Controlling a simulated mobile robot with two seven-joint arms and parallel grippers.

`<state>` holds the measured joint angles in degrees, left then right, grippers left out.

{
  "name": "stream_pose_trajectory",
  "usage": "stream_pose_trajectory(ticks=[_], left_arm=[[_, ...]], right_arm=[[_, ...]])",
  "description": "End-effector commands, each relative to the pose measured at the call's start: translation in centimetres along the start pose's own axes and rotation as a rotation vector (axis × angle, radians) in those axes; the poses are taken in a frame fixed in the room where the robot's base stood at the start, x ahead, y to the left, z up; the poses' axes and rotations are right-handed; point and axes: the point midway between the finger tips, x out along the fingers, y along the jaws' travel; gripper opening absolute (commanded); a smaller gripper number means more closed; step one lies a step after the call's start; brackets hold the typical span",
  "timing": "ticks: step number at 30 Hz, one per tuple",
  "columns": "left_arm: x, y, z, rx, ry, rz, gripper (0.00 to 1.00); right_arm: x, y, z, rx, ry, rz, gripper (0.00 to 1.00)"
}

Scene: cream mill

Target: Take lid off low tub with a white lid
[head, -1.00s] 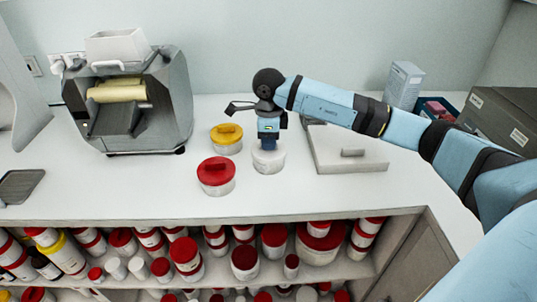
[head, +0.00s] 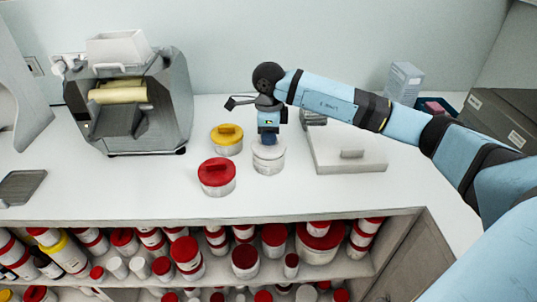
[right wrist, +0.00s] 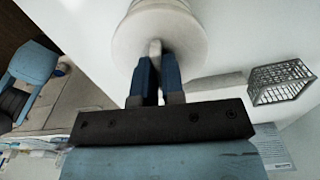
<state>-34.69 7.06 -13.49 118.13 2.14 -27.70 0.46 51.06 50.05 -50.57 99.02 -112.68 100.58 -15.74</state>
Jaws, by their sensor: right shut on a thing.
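The low white tub (head: 268,168) stands on the counter right of the red-lidded tub. Its white lid (head: 268,149) is just above it and appears slightly raised, though the gap is too small to judge well. My right gripper (head: 268,139) points straight down over the lid and is shut on its handle. In the right wrist view, the blue fingers (right wrist: 157,82) pinch the upright handle of the round white lid (right wrist: 190,38). The tub's inside is hidden. My left gripper is out of view.
A yellow-lidded tub (head: 226,141) and a red-lidded tub (head: 217,178) stand close on the left. A grey mill (head: 160,110) stands at the back left. The front counter is clear.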

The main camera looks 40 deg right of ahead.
Motion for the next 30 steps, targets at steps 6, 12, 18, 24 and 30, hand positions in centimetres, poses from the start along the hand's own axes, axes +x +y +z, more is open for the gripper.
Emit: stream_pose_trajectory(ticks=[6, 12, 18, 24, 30], left_arm=[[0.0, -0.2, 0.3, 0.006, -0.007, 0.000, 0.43], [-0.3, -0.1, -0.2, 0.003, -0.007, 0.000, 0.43], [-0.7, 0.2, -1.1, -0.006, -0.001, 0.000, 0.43], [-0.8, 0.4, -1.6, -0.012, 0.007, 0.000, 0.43], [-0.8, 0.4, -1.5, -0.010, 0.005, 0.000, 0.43]], right_arm=[[-0.1, 0.0, 0.0, 0.000, 0.000, 0.000, 0.00], [-1.2, 0.0, 0.0, 0.000, 0.000, -0.001, 0.00], [-2.7, 0.0, 0.0, 0.000, 0.000, -0.002, 0.00], [-3.0, 0.0, 0.0, 0.000, 0.001, 0.000, 0.00], [-3.0, 0.0, 0.0, 0.001, 0.000, 0.000, 0.00]])
